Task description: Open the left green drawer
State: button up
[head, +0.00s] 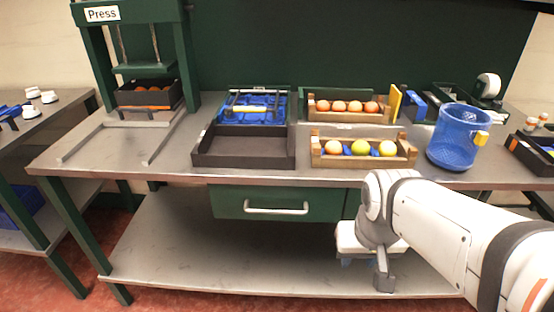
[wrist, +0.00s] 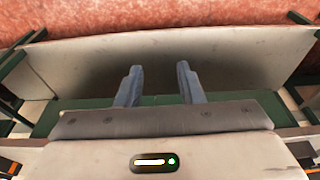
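The green drawer (head: 230,202) sits under the tabletop, left of my arm in the head view, and looks closed. Its pale bar handle (head: 277,208) runs across its front. My gripper (head: 343,262) is to the right of the handle and lower in the head view, partly hidden by my own wrist. In the wrist view my gripper (wrist: 160,85) shows two grey-blue fingers apart, with nothing between them. The handle cannot be made out in the wrist view. More green front, right of the drawer, is mostly hidden behind my arm.
The steel table (head: 180,165) holds a black tray (head: 245,163), wooden crates of fruit (head: 330,160) and a blue basket (head: 455,150). A green press (head: 185,55) stands at the left. The lower shelf (head: 230,265) is clear, and red floor lies in front.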

aim_at(276, 210)
jog(key=w+f+m+t+b, duration=0.2)
jog(key=w+f+t+b, duration=0.25)
jog(key=w, duration=0.45)
jog(key=w+f+m+t+b, duration=0.2)
jog(key=w+f+t+b, duration=0.15)
jog(key=w+f, duration=0.4)
jog(key=w+a+m+t+y+b, duration=0.1)
jog(key=w+a+y+b, duration=0.2)
jog(key=a+y, duration=0.1)
jog(key=w+a+f+m+t+y+b, duration=0.1)
jog(key=w+a+y+b, duration=0.1)
jog(key=a+y, duration=0.3)
jog(key=w+a+m+t+y+b, duration=0.1)
jog(key=w+a+y+b, duration=0.2)
jog(key=a, duration=0.4)
jog(key=shift+w+f+m+t+y+b, duration=0.2)
jog(key=shift+w+m+t+y+b, duration=0.15)
jog(key=shift+y+b, duration=0.4)
grip_shut()
